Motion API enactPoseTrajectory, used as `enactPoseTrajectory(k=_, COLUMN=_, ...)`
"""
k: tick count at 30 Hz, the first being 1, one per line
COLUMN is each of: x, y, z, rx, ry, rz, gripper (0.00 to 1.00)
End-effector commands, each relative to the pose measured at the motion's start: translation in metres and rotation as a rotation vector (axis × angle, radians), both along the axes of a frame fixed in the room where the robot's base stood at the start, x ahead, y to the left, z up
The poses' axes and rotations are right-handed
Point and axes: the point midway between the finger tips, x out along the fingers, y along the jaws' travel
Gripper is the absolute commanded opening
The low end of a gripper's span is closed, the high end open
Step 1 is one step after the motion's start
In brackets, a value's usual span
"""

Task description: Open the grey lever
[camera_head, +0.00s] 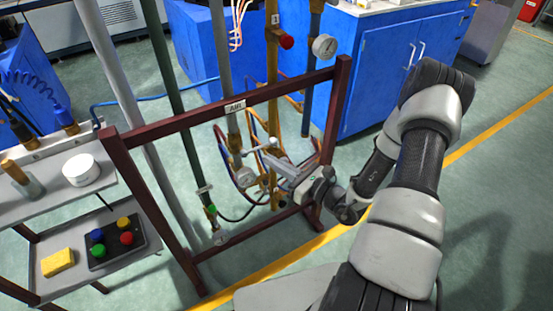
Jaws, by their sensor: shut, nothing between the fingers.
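A grey pipe (231,122) runs down behind the frame's top bar, below a small white label. A short light grey lever (250,152) appears to stick out to the right from a valve low on this pipe. My gripper (270,157) reaches in from the right, inside the frame opening, with its fingers pointing left and up. The fingers are shut and empty. Their tips are close to the lever's right end; I cannot tell whether they touch it.
A dark red frame (165,125) surrounds several pipes and hoses. A green pipe (176,100) and a brass-coloured pipe (272,90) flank the grey one. A gauge (324,46) sits above the frame. A shelf cart (55,185) stands left; blue cabinets (375,75) stand behind.

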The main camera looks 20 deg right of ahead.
Motion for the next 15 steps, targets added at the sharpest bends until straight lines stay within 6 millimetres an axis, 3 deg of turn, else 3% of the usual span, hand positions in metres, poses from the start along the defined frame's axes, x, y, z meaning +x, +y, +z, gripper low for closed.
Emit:
enactPoseTrajectory(k=1, x=-0.001, y=-0.013, z=-0.027, rx=0.043, ry=0.036, rz=-0.077, gripper=0.00)
enactPoseTrajectory(k=6, x=-0.007, y=-0.044, z=-0.080, rx=0.125, ry=0.116, rz=-0.258, gripper=0.00)
enactPoseTrajectory(k=10, x=-0.010, y=-0.054, z=-0.098, rx=0.150, ry=0.145, rz=-0.323, gripper=0.00)
enactPoseTrajectory(k=15, x=-0.011, y=-0.057, z=-0.102, rx=0.156, ry=0.152, rz=-0.338, gripper=0.00)
